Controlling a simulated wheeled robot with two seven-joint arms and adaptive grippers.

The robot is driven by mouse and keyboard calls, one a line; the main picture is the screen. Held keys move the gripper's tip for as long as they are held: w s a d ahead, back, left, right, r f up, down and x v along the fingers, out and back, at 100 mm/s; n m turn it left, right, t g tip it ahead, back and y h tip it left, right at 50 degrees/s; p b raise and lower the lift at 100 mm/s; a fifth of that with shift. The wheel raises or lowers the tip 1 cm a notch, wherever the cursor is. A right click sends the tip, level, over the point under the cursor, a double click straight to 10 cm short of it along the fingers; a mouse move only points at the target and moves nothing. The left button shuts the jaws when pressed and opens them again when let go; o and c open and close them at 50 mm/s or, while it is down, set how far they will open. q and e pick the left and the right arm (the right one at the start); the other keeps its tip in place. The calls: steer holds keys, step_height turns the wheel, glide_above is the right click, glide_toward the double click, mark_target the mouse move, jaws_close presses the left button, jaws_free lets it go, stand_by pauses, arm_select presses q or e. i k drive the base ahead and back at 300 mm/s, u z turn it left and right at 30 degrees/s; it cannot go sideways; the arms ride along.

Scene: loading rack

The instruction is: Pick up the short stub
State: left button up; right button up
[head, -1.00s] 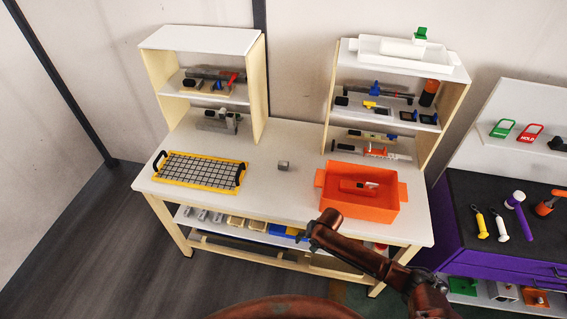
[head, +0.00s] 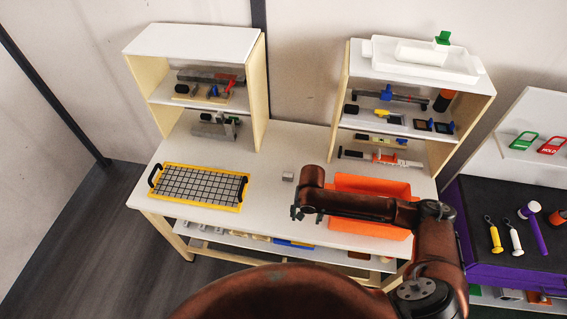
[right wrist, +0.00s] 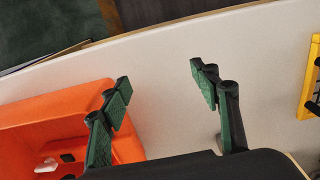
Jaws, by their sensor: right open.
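The short stub (head: 288,177) is a small grey piece on the white tabletop, between the yellow-rimmed grid tray and the orange bin. My right gripper (head: 297,213) is over the table, just in front of the stub in the head view, apart from it. In the right wrist view its two green-padded fingers (right wrist: 160,88) are spread wide with nothing between them, over bare white tabletop. The stub does not show in the right wrist view. My left gripper is not in view.
The orange bin (head: 372,184) is partly hidden behind my right arm; it also shows in the right wrist view (right wrist: 60,112). The yellow-rimmed grid tray (head: 200,205) lies at the left. Two shelf units (head: 195,40) hold tools at the back. Tabletop around the stub is clear.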

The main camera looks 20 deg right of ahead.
mark_target(288, 176)
steer(key=i, duration=0.85)
